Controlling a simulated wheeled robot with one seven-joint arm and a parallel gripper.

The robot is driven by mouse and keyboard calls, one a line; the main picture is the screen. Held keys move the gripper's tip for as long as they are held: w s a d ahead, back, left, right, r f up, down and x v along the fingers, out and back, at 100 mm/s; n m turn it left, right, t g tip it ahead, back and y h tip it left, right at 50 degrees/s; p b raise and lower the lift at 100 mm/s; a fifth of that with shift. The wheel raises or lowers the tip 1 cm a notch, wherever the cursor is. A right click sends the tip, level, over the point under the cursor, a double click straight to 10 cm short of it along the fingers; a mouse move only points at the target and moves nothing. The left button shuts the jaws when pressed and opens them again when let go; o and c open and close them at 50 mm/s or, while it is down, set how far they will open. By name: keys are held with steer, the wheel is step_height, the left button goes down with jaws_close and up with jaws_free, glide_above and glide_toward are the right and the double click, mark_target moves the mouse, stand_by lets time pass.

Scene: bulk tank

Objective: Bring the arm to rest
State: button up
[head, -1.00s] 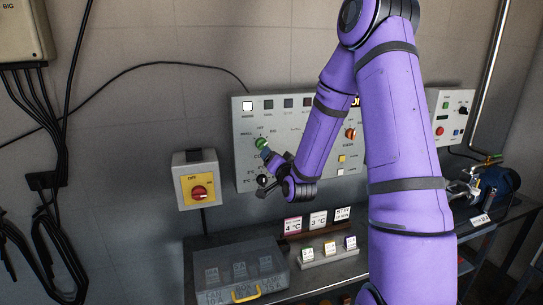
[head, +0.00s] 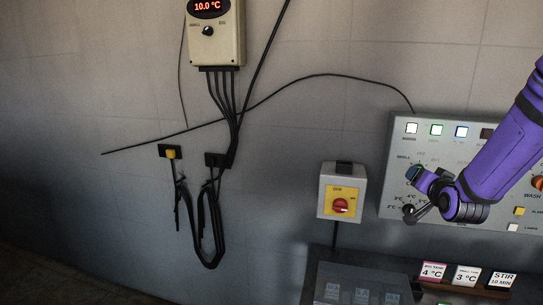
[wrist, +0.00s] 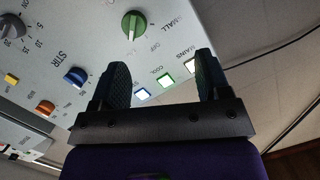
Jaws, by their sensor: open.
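My purple arm reaches in from the right in the head view. My gripper (head: 412,192) is in front of the lower left of the grey control panel (head: 455,128). In the wrist view my gripper (wrist: 162,64) is open, with nothing between its two dark fingers. The panel face (wrist: 100,35) lies beyond the fingers. A green selector knob (wrist: 134,25) marked SMALL and OFF stands ahead of the fingertips, apart from them. The white (head: 411,128), green (head: 436,129) and blue (head: 461,131) lamps on the panel are lit.
A wall box (head: 341,191) with a red rotary switch (head: 341,206) is left of the panel. A beige controller (head: 216,48) reading 10.0 °C hangs farther left above black cables. Sign cards (head: 466,275) and a clear-lidded box (head: 362,284) are below.

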steer(key=s+a+r+n+g+y, duration=0.1)
steer(key=s+a+r+g, duration=0.3)
steer(key=s, duration=0.7)
steer(key=s+a+r+n+g, duration=0.4)
steer(key=s+a+r, duration=0.2)
steer(key=s, duration=0.6)
steer(key=shift+a+r+n+y, duration=0.2)
steer(key=shift+r+n+y, duration=0.1)
steer(key=shift+r+y, duration=0.15)
steer(key=s+g, duration=0.1)
steer(key=s, duration=0.2)
steer(key=s+a+n, duration=0.1)
steer(key=s, duration=0.3)
steer(key=s+g, duration=0.1)
steer(key=s, duration=0.2)
steer(key=shift+s+a+r+g+y, duration=0.15)
steer(key=shift+s+r+g+y, duration=0.15)
steer(key=shift+y, duration=0.05)
steer(key=shift+c, duration=0.2)
